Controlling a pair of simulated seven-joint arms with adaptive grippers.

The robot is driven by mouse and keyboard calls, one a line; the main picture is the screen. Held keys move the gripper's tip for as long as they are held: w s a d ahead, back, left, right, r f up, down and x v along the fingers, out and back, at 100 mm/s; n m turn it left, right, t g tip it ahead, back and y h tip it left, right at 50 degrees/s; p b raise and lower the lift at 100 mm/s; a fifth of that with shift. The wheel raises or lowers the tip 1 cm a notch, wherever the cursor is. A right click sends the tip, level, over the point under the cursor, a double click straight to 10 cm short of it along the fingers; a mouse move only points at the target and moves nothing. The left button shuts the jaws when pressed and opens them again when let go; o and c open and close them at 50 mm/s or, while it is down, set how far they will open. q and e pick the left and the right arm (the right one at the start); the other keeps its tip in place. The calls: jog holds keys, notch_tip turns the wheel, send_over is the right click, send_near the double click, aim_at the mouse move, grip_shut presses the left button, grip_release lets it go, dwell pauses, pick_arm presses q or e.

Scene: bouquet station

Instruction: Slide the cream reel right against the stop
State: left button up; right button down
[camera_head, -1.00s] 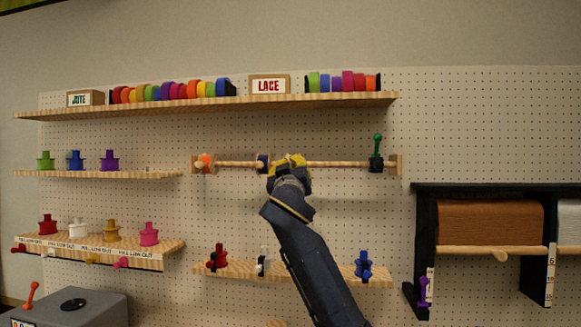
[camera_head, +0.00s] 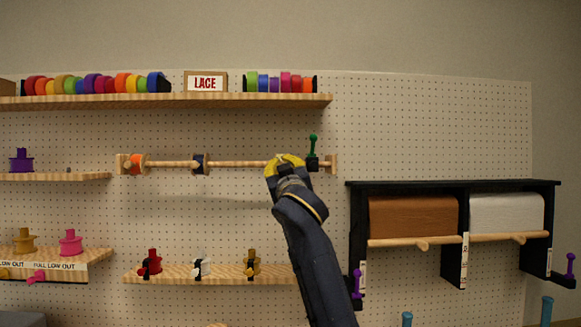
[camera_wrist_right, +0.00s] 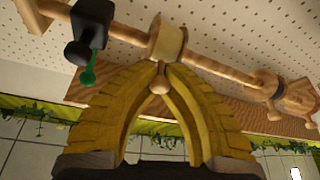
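The cream reel (camera_wrist_right: 168,40) sits on the wooden rod (camera_head: 240,164); in the head view my gripper mostly hides it. The stop, a black block (camera_wrist_right: 88,32) with a green handle, is on the same rod near its right end, and in the head view it is just right of my gripper (camera_head: 313,160). A short gap of bare rod shows between reel and stop in the wrist view. My right gripper (camera_head: 285,162) has yellow fingers, closed at their tips (camera_wrist_right: 160,76) around the reel's small wooden knob. My left gripper is not in view.
A navy reel (camera_head: 199,164) and an orange reel (camera_head: 136,164) are further left on the rod. A shelf of ribbon rolls (camera_head: 110,101) runs above, a shelf with spools (camera_head: 180,275) below. A black paper rack (camera_head: 410,186) stands to the right.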

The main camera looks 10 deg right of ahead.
jog(key=c, duration=1.3)
grip_release()
jog(key=shift+v, duration=6)
